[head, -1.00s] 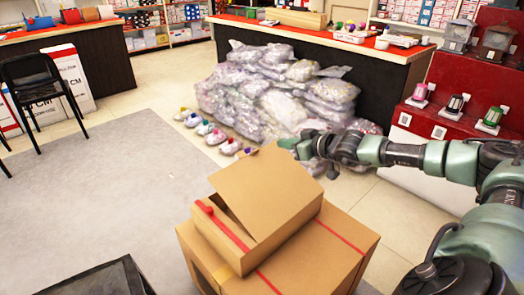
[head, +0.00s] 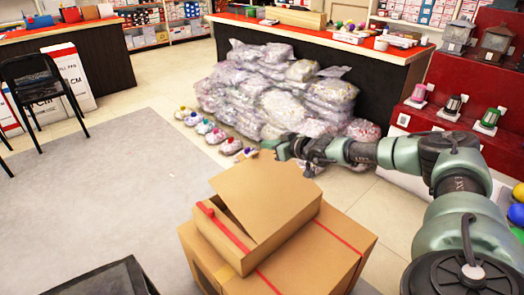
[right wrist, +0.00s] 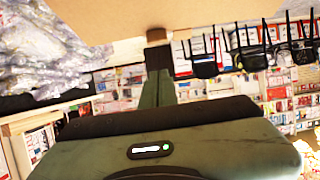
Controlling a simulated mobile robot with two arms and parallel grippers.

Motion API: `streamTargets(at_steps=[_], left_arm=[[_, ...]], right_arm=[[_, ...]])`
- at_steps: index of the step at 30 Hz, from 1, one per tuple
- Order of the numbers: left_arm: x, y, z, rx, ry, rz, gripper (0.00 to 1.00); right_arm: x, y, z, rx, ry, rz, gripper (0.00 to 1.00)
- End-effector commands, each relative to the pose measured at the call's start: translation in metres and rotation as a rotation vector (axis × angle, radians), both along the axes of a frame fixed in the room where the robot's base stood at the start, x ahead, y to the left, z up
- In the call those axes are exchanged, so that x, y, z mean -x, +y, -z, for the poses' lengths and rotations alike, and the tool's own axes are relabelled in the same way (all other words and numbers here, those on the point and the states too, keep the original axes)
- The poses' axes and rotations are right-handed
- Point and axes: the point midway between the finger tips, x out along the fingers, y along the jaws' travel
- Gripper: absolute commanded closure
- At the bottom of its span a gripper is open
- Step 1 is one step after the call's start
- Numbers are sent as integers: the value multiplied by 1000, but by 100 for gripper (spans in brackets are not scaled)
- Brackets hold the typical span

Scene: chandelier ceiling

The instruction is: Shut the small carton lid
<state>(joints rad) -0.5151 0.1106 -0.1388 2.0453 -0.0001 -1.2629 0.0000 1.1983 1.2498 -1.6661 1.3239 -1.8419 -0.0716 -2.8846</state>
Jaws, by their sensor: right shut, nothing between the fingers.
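The small carton (head: 228,248) sits on top of a larger carton (head: 318,262). Its brown lid (head: 265,195) is partly open and tilted, with a dark wedge-shaped gap showing on its left side. My right gripper (head: 284,150) is shut and empty at the lid's far upper edge; I cannot tell whether it touches it. In the right wrist view, the shut fingertips (right wrist: 157,36) are just under a brown cardboard surface, likely the lid (right wrist: 200,12). My left gripper is not in view.
A dark table (head: 90,282) stands at front left. A red stepped display (head: 460,110) is at right.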

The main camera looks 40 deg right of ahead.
Motion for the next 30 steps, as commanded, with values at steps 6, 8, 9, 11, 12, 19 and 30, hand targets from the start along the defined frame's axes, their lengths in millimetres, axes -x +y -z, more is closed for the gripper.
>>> streamTargets(at_steps=[6, 8, 9, 11, 12, 19, 30], left_arm=[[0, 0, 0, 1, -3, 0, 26], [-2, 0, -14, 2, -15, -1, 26], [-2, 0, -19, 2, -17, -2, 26], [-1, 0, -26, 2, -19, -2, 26], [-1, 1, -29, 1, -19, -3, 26], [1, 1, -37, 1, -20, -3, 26], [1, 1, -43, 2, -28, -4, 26]], right_arm=[[-24, 4, 22, 4, 3, -4, 100], [-27, 4, 30, 3, 2, -3, 100], [-29, 4, 34, 2, 2, -3, 100], [-31, 4, 39, 3, 2, -2, 100], [-32, 4, 41, 2, 1, -2, 100], [-34, 4, 45, 1, 1, -1, 100], [-36, 5, 52, 3, 2, -2, 100]])
